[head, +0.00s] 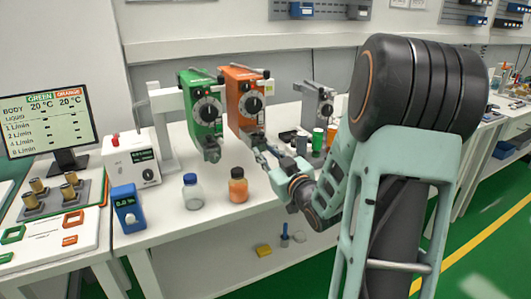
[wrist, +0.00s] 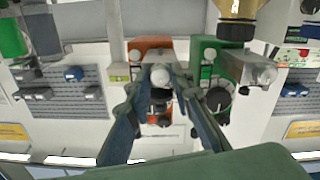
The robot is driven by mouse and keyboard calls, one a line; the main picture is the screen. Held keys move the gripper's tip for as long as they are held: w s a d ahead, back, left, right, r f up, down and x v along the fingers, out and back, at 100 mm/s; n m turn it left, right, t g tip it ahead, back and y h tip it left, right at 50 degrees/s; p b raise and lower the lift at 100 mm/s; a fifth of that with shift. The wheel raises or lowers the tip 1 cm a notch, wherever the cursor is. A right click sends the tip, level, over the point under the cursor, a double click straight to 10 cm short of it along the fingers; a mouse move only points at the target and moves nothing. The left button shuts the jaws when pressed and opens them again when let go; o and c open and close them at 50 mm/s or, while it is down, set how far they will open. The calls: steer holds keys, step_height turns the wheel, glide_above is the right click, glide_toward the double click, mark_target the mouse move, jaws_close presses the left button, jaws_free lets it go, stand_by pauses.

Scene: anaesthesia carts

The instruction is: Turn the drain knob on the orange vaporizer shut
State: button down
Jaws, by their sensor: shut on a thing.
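The orange vaporizer (head: 243,96) hangs on a rail to the right of the green vaporizer (head: 201,104). Both have a dark round dial on the front. In the wrist view the orange vaporizer (wrist: 150,46) is left of the green one (wrist: 204,52). My gripper (head: 262,153) is at the lower front of the orange vaporizer. In the wrist view its fingertips (wrist: 160,80) close on both sides of a pale round drain knob (wrist: 160,75). The fingers partly cover the vaporizer behind. I cannot tell the knob's turn angle.
A clear bottle with a blue cap (head: 192,191) and an orange-filled bottle (head: 238,186) stand on the white table below. A grey device (head: 318,104) and a green cup (head: 318,138) are to the right. A monitor (head: 48,116) stands left.

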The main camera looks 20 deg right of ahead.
steer(key=shift+r+m+p, duration=0.1)
steer(key=shift+m+p, duration=0.55)
steer(key=shift+m, duration=1.65)
steer(key=c, duration=1.7)
jaws_free()
steer(key=s, duration=0.7)
steer(key=shift+s+d, duration=0.2)
